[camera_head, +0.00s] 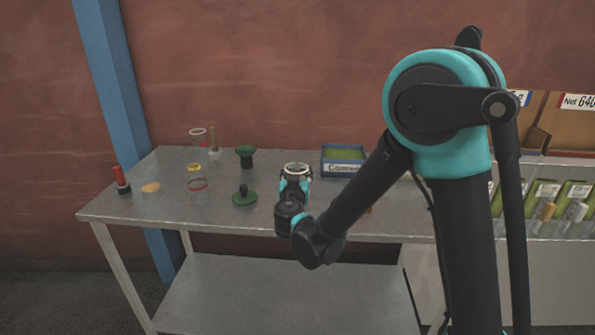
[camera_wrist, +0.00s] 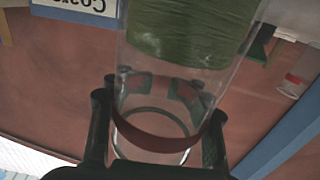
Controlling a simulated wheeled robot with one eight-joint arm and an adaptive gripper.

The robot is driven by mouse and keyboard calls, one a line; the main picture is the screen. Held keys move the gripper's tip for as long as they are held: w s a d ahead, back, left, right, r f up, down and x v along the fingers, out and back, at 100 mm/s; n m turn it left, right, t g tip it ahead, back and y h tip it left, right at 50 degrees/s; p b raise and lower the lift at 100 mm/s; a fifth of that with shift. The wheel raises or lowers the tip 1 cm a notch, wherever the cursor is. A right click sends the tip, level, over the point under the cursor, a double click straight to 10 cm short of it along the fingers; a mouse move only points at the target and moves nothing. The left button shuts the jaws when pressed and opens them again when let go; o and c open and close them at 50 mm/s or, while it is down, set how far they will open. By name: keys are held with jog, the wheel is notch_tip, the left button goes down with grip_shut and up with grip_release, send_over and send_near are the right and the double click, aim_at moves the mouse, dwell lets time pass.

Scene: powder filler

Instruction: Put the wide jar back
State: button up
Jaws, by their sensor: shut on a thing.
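My gripper (camera_head: 296,185) is shut on a wide clear jar (camera_head: 297,171) above the metal table, near the table's middle. The jar's pale round rim shows in the head view; my gripper and arm hide most of its body. The wrist view appears upside down. There the clear jar (camera_wrist: 165,75) fills the middle between the dark fingers of my gripper (camera_wrist: 160,105). Whether the jar's base touches the table cannot be told.
The metal table (camera_head: 130,212) has a blue box (camera_head: 343,169) labelled "Coarse" behind right of the jar. Further left are clear vessels (camera_head: 197,133), a tan disc (camera_head: 151,187) and a red-and-black item (camera_head: 122,180). The front left is clear.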

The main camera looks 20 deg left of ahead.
jog(key=o, duration=1.5)
jog(key=shift+r, duration=0.1)
jog(key=v, duration=1.2)
